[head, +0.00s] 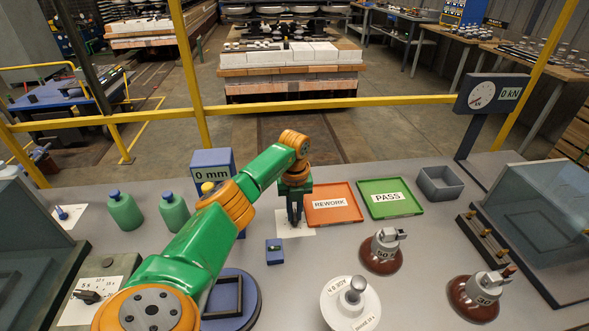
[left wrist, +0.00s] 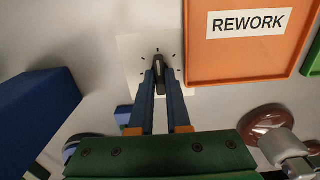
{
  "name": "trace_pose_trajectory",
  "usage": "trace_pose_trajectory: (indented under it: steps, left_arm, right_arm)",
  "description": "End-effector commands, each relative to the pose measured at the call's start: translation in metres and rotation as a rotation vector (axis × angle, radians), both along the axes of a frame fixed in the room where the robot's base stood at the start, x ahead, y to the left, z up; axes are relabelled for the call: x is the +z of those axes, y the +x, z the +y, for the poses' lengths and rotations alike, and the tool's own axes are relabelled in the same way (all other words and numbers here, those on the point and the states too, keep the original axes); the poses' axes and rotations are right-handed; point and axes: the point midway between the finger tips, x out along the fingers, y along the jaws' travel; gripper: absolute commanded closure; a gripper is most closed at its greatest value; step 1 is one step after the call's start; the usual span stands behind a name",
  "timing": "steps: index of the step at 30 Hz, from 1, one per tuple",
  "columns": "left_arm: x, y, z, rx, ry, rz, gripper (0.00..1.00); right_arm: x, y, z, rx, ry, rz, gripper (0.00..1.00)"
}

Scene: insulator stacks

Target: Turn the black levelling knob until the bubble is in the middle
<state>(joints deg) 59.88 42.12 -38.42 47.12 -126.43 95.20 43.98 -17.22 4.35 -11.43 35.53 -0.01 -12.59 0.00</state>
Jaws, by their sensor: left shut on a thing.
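The black levelling knob (left wrist: 159,66) stands on a white card with tick marks (left wrist: 131,52), left of the orange tray in the left wrist view. My left gripper (left wrist: 162,86) is shut on the knob, one finger on each side. In the head view my left gripper (head: 295,222) points down at the white card (head: 308,230) and hides the knob. A small blue block (head: 274,258) with a small vial on top sits just in front of the card. The bubble is too small to make out. My right gripper is not in view.
The orange REWORK tray (head: 332,217) is close to the right of my left gripper, with the green PASS tray (head: 390,211) beyond it. A blue 0 mm box (head: 212,160) stands behind my left arm. Brown and white insulators (head: 350,306) stand at the front right.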

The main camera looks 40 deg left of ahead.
Motion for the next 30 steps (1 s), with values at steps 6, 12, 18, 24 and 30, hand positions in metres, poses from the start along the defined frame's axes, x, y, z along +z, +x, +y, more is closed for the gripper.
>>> trace_pose_trajectory:
  steps: [6,12,18,24,30]
  left_arm:
    - [0.0002,-0.0001,0.0007,-0.078,0.001,0.000,1.00]
    - [0.0005,0.0004,0.0010,-0.230,0.002,-0.002,1.00]
    - [0.0006,0.0003,0.0010,-0.413,0.002,-0.002,1.00]
    - [0.0006,0.0008,0.0009,-0.581,0.003,-0.002,1.00]
    - [0.0007,0.0007,0.0007,-0.716,0.003,-0.002,1.00]
  right_arm:
    - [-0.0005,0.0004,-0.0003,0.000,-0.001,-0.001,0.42]
    - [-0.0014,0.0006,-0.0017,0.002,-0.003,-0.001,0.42]
    - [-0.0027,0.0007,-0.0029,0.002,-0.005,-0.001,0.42]
    - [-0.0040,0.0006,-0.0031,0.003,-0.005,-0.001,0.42]
    - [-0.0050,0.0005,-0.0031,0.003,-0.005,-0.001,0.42]
